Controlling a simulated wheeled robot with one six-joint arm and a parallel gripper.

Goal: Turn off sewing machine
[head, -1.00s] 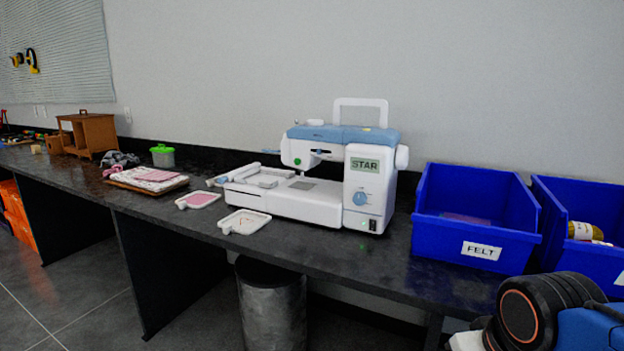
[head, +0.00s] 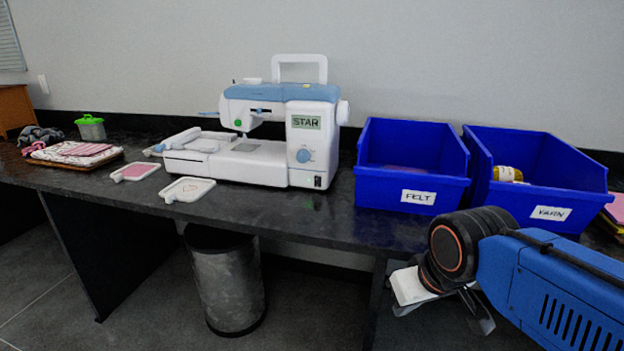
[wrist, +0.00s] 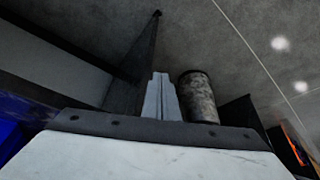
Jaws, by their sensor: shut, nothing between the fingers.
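The white and blue sewing machine (head: 258,157) stands upright on the dark counter in the head view. Its front right column has a STAR label, a blue dial (head: 303,155) and a small dark switch (head: 318,182) low near the base. The switch is too small to read its position. My gripper (head: 482,318) is low at the right in front of the counter, apart from the machine and partly hidden by my arm. In the wrist view my gripper (wrist: 161,92) has its fingers together with nothing between them. The machine is not in the wrist view.
Blue bins marked FELT (head: 410,182) and YARN (head: 545,195) stand right of the machine. Embroidery hoops (head: 187,190) lie in front of it. A metal bin (head: 228,285) stands under the counter (head: 300,222).

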